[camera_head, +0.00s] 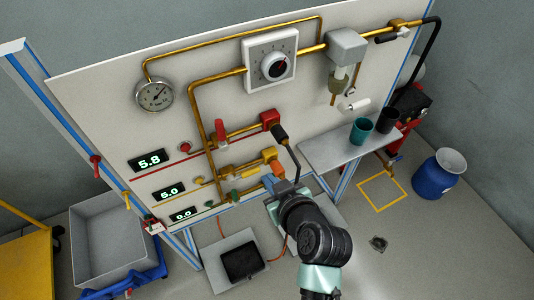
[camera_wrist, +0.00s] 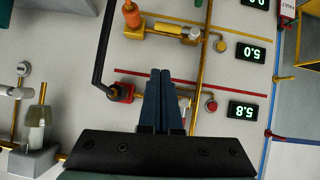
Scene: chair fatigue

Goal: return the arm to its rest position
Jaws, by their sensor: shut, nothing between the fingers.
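My gripper (camera_wrist: 161,102) is shut and empty. In the wrist view its two dark fingers lie side by side and point at the panel. In the head view my arm reaches up from the bottom centre, and my gripper (camera_head: 272,181) is near the lower middle of the white panel (camera_head: 120,105), close to the orange and yellow valves (camera_head: 270,155). Whether it touches the panel cannot be told. The black lever (camera_head: 290,150) stands just above it; in the wrist view this lever (camera_wrist: 103,50) lies left of the fingers.
A shelf (camera_head: 325,150) with a teal cup (camera_head: 361,130) and a dark cup (camera_head: 387,120) is right of my arm. A blue barrel (camera_head: 438,175) stands farther right. A grey bin (camera_head: 105,240) is at left. Open floor lies right of my arm, around a drain (camera_head: 378,243).

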